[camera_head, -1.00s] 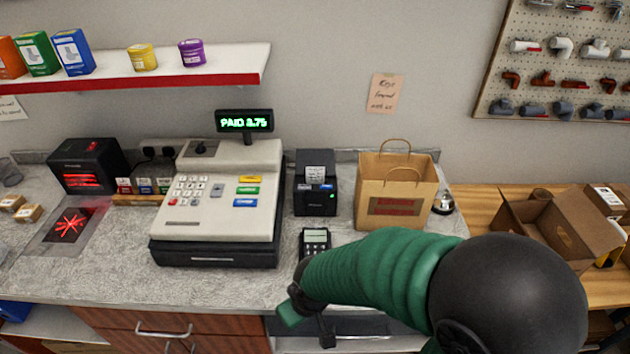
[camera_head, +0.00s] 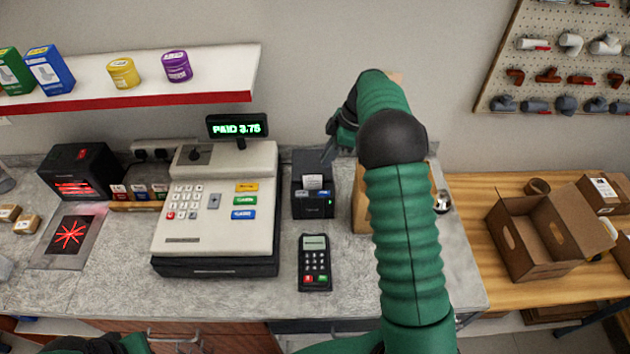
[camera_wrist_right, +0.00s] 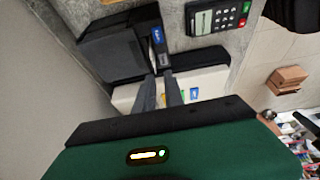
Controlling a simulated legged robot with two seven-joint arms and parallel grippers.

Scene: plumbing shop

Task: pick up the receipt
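The receipt (camera_head: 313,181) is a small white slip standing out of the top of the black receipt printer (camera_head: 314,207), right of the cash register. My right gripper (camera_head: 328,152) is above and behind the printer, pointing down and left, apart from the receipt. In the right wrist view its two grey fingers (camera_wrist_right: 160,78) stand a little apart with nothing seen between them.
The cash register (camera_head: 215,215) stands left of the printer. A card terminal (camera_head: 314,262) lies in front of it. The paper bag (camera_head: 361,200) at the right is mostly hidden by my right arm. An open cardboard box (camera_head: 535,235) sits on the wooden table.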

